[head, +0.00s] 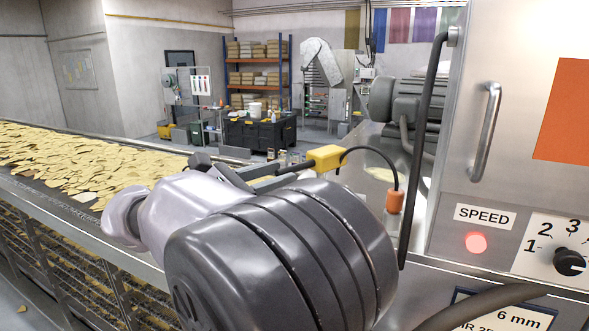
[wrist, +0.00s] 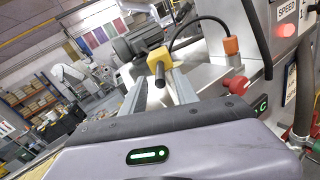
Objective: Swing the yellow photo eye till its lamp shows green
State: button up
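The yellow photo eye (head: 326,157) sits beyond my fingers in the head view, with a black cable looping from it to an orange plug (head: 394,201). In the wrist view the yellow photo eye (wrist: 138,73) has a short black rod (wrist: 160,72) pointing toward me. My gripper (head: 297,172) reaches toward it from the left. In the wrist view my gripper (wrist: 160,80) is open, with its two grey fingers apart on either side of the rod. I cannot tell whether they touch it. No lit lamp on the photo eye can be made out.
A conveyor of chips (head: 80,160) runs along the left. A steel cabinet (head: 480,130) with a handle, a lit red SPEED lamp (head: 475,242) and a dial (head: 569,261) stands close on the right. A red knob (wrist: 236,86) is near my gripper's right side.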

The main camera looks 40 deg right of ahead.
aim_at(313, 163)
jog(key=d, duration=0.6)
jog(key=shift+s+d, duration=0.15)
jog(key=shift+d, duration=0.15)
grip_shut()
dwell(1.0)
